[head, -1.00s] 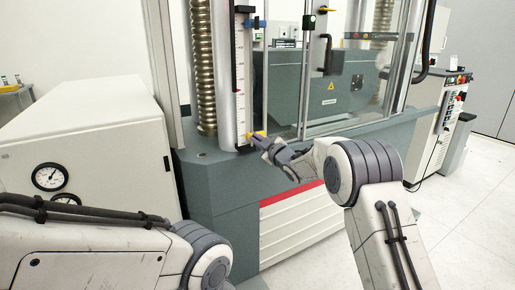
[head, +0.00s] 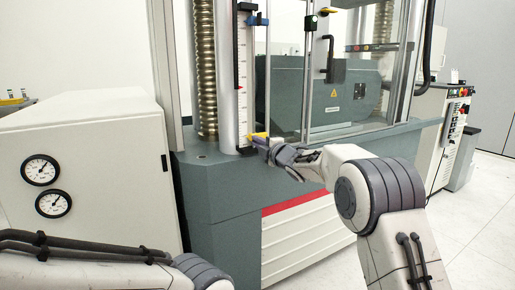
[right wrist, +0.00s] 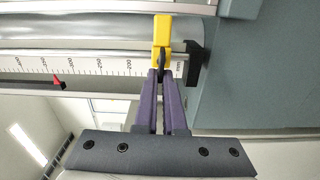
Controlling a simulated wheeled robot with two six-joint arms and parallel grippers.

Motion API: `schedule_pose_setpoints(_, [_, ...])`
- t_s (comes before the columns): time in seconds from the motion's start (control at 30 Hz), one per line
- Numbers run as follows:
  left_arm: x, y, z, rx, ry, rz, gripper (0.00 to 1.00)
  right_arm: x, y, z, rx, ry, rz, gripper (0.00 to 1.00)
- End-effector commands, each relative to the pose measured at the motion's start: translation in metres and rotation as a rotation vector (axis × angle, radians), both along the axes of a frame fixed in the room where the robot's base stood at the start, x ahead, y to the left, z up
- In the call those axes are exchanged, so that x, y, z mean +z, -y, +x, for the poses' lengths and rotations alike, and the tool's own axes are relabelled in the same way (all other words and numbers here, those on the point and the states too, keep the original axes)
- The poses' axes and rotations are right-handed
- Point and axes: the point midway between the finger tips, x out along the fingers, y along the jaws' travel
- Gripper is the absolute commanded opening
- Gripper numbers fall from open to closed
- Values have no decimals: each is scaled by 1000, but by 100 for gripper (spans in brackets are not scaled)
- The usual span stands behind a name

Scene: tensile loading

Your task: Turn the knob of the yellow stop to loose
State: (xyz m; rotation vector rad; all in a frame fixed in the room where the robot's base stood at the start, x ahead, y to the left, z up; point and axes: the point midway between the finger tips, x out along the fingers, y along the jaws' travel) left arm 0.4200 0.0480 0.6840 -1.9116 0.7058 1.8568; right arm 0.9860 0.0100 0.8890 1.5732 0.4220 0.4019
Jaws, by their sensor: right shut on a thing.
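The yellow stop (head: 258,137) sits low on the upright scale column of the testing machine, and it also shows in the right wrist view (right wrist: 162,30). Its dark knob (right wrist: 162,62) sticks out from it between my fingertips. My right gripper (head: 264,141) is at the stop; in the right wrist view its purple fingers (right wrist: 161,75) are closed on the knob. The knob is mostly hidden by the fingers. My left arm shows at the lower left of the head view, but its gripper is outside the picture.
The white scale (head: 242,80) carries a red pointer (right wrist: 57,81) and a blue stop (head: 257,20) higher up. A glass door with a black handle (head: 327,55) stands to the right. A white cabinet with gauges (head: 41,170) stands at the left.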

Motion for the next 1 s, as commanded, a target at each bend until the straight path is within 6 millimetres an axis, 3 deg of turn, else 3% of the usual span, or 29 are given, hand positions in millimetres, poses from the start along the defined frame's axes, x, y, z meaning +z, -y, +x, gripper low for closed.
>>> schedule_pose_setpoints(0.67, [-7, 0, 0, 0, 0, 0, 50, 1, -2, -1, 6, 34, -51, 0])
schedule_pose_setpoints(0.7, [-7, 0, 0, 0, 0, 0, 50, 1, -2, -1, 6, 34, -51, 19])
schedule_pose_setpoints(0.77, [-7, 0, 0, 0, 0, 0, 50, 1, -2, -1, 5, 34, -51, 38])
schedule_pose_setpoints(1.0, [-7, 0, 0, 0, 0, 0, 50, 0, -1, 0, 2, 31, -50, 38])
